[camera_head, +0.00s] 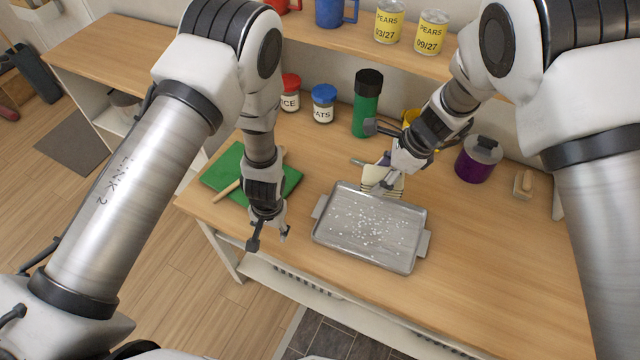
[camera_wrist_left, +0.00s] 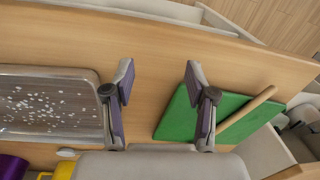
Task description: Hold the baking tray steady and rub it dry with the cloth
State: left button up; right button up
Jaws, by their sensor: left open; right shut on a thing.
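The grey metal baking tray (camera_head: 340,236) lies flat on the wooden worktop, with white drops scattered over its middle. It also shows at the left of the left wrist view (camera_wrist_left: 50,72). My left gripper (camera_head: 268,240) is open and empty, left of the tray and apart from it; in the left wrist view its two fingers (camera_wrist_left: 157,85) are spread over bare wood. My right gripper (camera_head: 392,172) is at the tray's far edge, shut on a cream cloth (camera_head: 380,184). The cloth hangs at the tray's back rim; whether it touches the tray I cannot tell.
A green board (camera_head: 222,172) with a wooden rolling pin (camera_head: 228,190) lies left of my left gripper. Behind stand a red-lidded jar (camera_head: 290,95), a blue-lidded jar (camera_head: 323,105), a green bottle (camera_head: 366,110) and a purple canister (camera_head: 477,162). The worktop right of the tray is clear.

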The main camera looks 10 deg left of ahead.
pick_arm(q)
notch_tip(320, 180, up, 7)
jog(key=m, duration=0.1)
send_over(316, 214)
pick_arm(e)
jog(key=shift+s+r, duration=0.2)
jog(key=shift+s, duration=0.1)
pick_arm(q)
jog(key=shift+h, duration=0.4)
notch_tip(316, 214, down, 12)
jog(key=shift+r, duration=0.2)
pick_arm(e)
jog(key=shift+w, duration=0.1)
